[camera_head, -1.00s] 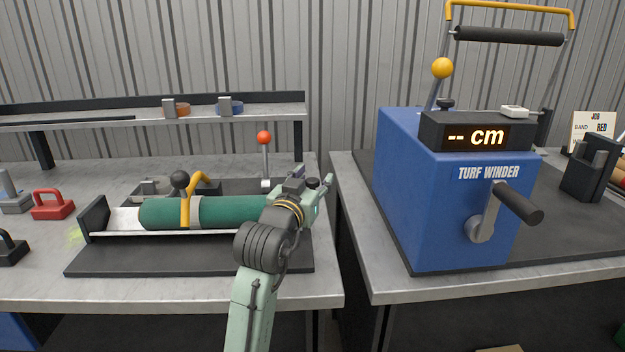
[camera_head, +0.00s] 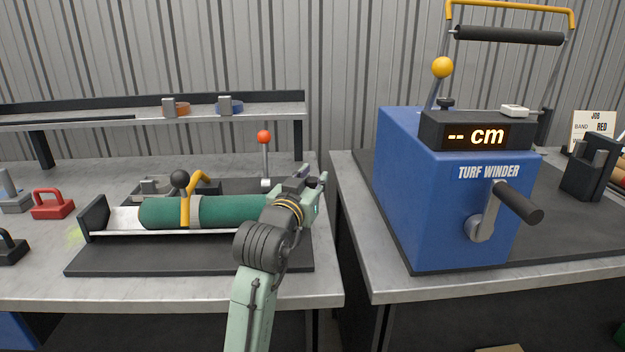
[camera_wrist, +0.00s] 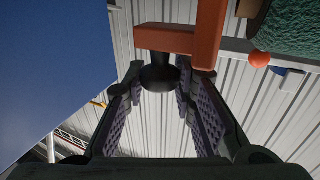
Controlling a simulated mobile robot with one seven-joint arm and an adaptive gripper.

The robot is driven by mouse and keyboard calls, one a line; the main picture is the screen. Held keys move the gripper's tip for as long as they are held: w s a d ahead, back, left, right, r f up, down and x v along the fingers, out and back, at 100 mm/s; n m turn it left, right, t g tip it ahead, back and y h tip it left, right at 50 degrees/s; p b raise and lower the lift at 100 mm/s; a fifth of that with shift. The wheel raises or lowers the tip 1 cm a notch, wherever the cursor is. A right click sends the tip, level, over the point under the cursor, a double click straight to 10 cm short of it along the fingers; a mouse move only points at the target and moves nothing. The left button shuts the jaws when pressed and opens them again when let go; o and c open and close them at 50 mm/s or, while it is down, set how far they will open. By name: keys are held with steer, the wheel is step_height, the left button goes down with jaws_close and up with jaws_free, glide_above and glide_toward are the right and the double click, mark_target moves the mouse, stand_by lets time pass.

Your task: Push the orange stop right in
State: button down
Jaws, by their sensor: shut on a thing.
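The orange stop (camera_wrist: 166,38) shows in the wrist view as an L-shaped orange piece with a black knob (camera_wrist: 160,74) below it. My gripper (camera_wrist: 160,84) has its two ridged fingers on either side of that knob, shut on it. The end of the green turf roll (camera_wrist: 290,25) is at the upper right of that view, with a gap showing between it and the stop. In the head view my gripper (camera_head: 316,192) is at the right end of the roll (camera_head: 232,211); my wrist hides the stop and that end of the roll.
The roll lies in a metal trough with a black end plate (camera_head: 93,217) and a yellow clamp arm (camera_head: 186,207). A red-ball lever (camera_head: 264,138) stands behind. The blue turf winder (camera_head: 430,200) is to the right, across a gap between benches.

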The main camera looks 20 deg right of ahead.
steer(key=w+a, duration=0.1)
steer(key=a, duration=0.5)
steer(key=w+a, duration=0.1)
steer(key=a, duration=0.2)
steer(key=shift+w+a+b, duration=0.1)
steer(key=shift+w+b, duration=0.25)
steer(key=shift+b, duration=0.05)
steer(key=c, duration=1.3)
jaws_free()
steer(key=shift+a, duration=0.15)
steer(key=shift+c, duration=0.2)
steer(key=shift+s, duration=0.15)
steer(key=v, duration=1.1)
steer(key=shift+s+a, duration=0.2)
steer(key=shift+s, duration=0.15)
